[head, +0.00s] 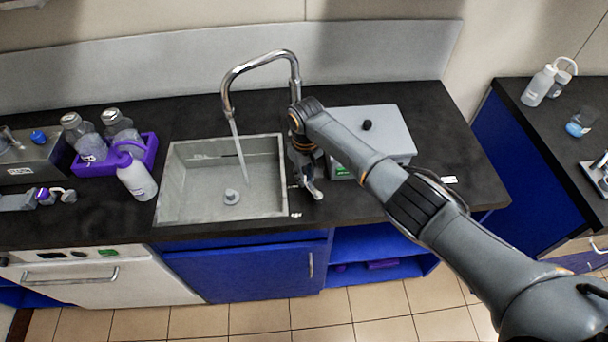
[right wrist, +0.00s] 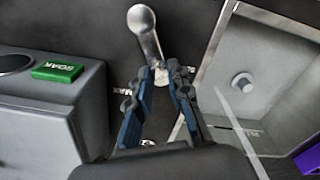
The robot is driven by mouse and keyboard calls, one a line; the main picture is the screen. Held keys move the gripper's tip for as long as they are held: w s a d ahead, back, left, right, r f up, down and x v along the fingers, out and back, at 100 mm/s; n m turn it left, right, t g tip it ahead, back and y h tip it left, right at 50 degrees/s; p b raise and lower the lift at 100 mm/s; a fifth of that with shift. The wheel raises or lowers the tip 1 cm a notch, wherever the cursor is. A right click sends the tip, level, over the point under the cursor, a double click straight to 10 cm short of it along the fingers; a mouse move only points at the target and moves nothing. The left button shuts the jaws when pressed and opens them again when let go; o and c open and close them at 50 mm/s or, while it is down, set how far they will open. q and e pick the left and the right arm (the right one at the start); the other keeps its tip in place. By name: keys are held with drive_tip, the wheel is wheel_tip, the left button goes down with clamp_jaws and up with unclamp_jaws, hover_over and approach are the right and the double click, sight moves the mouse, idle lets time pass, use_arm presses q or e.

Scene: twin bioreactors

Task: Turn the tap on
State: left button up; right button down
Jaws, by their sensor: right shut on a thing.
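The chrome tap (head: 262,62) stands behind the sink (head: 180,215), its spout arched over the basin. A stream of water (head: 238,150) runs from the spout into the basin. My right gripper (head: 306,178) is at the right of the sink, at the tap's lever (head: 315,192). In the right wrist view my right gripper (right wrist: 163,75) is shut on the lower part of the metal lever (right wrist: 146,30), whose rounded end extends beyond the fingertips. The water stream (right wrist: 237,125) also shows there. My left gripper is not in view.
A grey box (head: 390,125) with a black knob stands just right of the gripper; its green SOAK label (right wrist: 57,72) shows in the wrist view. A purple tray (head: 150,148) and a white bottle (head: 137,178) stand left of the sink. The counter's right end is mostly clear.

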sight(306, 180)
idle(0.3)
drive_tip(key=c, duration=1.2)
unclamp_jaws()
wheel_tip(306, 180, up, 12)
drive_tip(key=shift+r, duration=0.1)
